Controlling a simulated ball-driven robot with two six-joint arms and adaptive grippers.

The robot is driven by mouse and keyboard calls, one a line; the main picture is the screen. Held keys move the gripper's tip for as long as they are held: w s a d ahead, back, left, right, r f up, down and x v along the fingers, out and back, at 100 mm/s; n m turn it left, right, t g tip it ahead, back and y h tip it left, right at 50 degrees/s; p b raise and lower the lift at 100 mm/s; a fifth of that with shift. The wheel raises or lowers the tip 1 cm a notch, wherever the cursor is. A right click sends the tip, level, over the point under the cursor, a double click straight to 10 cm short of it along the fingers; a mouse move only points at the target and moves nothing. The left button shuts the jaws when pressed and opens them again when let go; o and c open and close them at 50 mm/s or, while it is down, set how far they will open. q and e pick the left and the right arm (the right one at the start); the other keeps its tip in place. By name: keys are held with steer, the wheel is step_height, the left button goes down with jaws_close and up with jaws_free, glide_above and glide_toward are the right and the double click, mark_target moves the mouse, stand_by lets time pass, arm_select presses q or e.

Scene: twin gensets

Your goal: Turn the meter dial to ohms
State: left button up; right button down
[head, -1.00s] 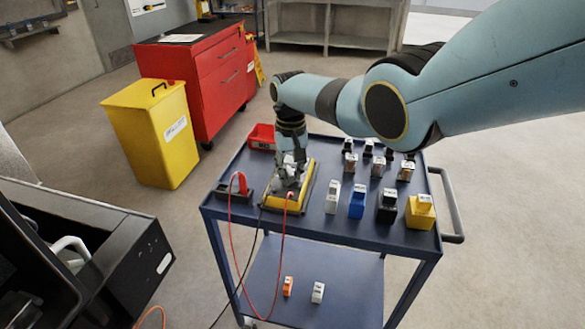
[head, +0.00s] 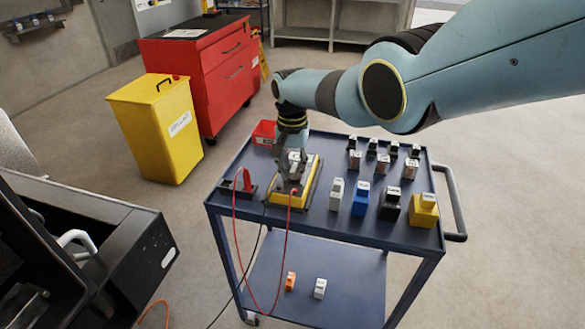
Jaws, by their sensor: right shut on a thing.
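The yellow meter (head: 306,190) lies on the top of the blue cart (head: 255,213), toward its left side. My right gripper (head: 291,183) points down over the meter and is shut at its face. The dial is hidden under the gripper, so I cannot see its setting; the shut fingers appear to be on it. A red lead and a black lead run from the meter's near end. The red lead's probe (head: 246,180) stands in a dark holder left of the meter. My left gripper is not in view.
Several small blocks, among them a blue one (head: 361,199) and a yellow one (head: 424,211), stand right of the meter. A red bin (head: 264,133) sits behind it. The leads hang over the cart's front edge. A yellow container (head: 160,130) and red cabinet (head: 190,75) stand beyond.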

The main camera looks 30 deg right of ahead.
mark_target(292, 171)
steer(key=c, duration=1.3)
jaws_free()
steer(key=shift+r, duration=0.1)
step_height(292, 171, up, 12)
steer(key=shift+f, duration=0.1)
